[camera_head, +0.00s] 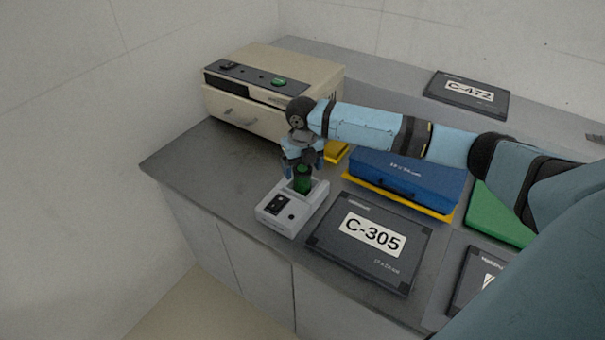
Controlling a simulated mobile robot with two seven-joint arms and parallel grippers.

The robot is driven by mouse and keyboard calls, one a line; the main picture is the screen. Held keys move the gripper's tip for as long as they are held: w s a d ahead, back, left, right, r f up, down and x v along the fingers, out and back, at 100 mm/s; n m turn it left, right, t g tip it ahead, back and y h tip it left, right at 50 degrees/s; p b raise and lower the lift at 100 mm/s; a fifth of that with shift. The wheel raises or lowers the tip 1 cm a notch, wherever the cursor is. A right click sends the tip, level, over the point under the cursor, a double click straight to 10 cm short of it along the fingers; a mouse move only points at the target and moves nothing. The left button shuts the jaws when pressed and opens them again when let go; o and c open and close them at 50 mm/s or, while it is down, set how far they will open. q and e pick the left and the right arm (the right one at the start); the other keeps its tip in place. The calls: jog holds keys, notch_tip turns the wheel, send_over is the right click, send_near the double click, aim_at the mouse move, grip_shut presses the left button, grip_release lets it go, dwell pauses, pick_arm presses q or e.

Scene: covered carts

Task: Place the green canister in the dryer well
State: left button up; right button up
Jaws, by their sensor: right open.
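The green canister (302,180) stands upright at the well of a small light-grey dryer (279,223) on the counter. Its lower end is hidden by the dryer's rim, so its depth in the well cannot be told. My right gripper (302,172) points down over the canister, with its fingers open on either side of it. Contact between the fingers and the canister cannot be made out. My left gripper is not in view.
A beige machine (270,85) stands at the back left. A dark case labelled C-305 (335,245) lies right of the dryer. A blue box (400,180) on a yellow base, a green panel (495,215) and a C-472 case (445,102) lie further right. Bare counter (205,165) lies left.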

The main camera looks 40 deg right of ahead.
notch_tip(320, 180, up, 9)
jog(key=shift+f, duration=0.1)
dwell(0.7)
